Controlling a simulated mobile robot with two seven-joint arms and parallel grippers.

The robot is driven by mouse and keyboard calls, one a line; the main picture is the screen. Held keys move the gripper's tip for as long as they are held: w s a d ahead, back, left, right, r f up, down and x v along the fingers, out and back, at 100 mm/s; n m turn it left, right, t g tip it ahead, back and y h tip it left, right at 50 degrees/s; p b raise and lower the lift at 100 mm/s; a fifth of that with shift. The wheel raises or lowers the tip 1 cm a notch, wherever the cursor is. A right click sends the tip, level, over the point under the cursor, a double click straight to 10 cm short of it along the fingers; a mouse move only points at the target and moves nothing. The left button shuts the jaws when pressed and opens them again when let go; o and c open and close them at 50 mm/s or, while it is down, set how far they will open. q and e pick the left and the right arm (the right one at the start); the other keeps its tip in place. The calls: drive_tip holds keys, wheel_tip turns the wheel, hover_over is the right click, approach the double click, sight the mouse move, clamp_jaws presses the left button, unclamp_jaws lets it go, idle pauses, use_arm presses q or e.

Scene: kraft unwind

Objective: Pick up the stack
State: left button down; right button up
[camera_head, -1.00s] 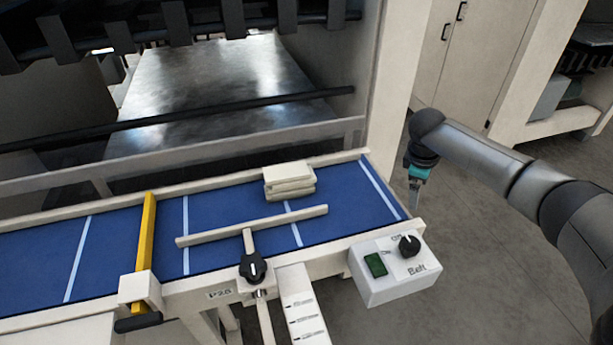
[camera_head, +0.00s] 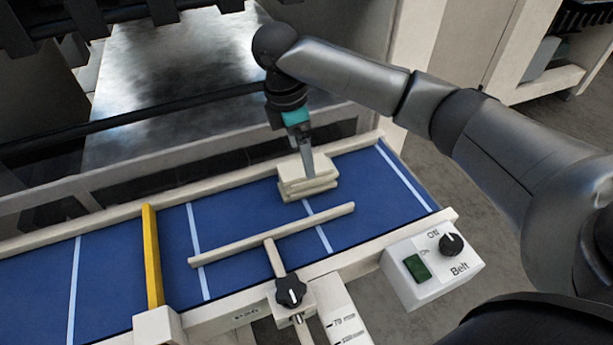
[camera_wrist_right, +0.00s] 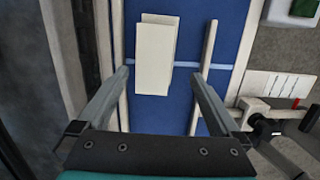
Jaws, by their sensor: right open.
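The stack (camera_head: 300,186) is a short pile of cream, flat rectangular pieces on the blue belt, between the back rail and the cream guide bar. It also shows in the right wrist view (camera_wrist_right: 155,60), with its top piece slightly offset from one below. My right gripper (camera_head: 309,174) is above the stack, and a finger overlaps it in the head view. In the right wrist view the gripper (camera_wrist_right: 160,85) is open, its fingers wide apart on either side of the stack's near end. I cannot tell how high the fingertips are. My left gripper is not in view.
The guide bar (camera_head: 275,234) lies along the belt (camera_head: 240,210) in front of the stack. A yellow bar (camera_head: 152,258) crosses the belt at left. A control box (camera_head: 432,270) with a green button and black knob sits at the front right. The belt right of the stack is clear.

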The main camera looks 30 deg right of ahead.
sight(303, 170)
drive_tip(key=shift+d+f, duration=0.15)
drive_tip(key=shift+f, duration=1.05)
drive_tip(key=shift+w+f, duration=0.1)
drive_tip(key=shift+f, duration=0.1)
drive_tip(key=shift+d+f, duration=0.2)
drive_tip(key=shift+f, duration=0.1)
drive_tip(key=f, duration=0.1)
drive_tip(key=d+f, duration=0.1)
drive_tip(key=f, duration=0.1)
drive_tip(key=shift+w+f, duration=0.15)
drive_tip(key=shift+f, duration=0.55)
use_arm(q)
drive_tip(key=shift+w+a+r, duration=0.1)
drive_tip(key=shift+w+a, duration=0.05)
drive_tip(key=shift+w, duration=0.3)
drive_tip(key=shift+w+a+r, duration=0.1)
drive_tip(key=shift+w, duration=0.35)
use_arm(e)
drive_tip(key=c, duration=1.3)
drive_tip(key=shift+c, duration=0.4)
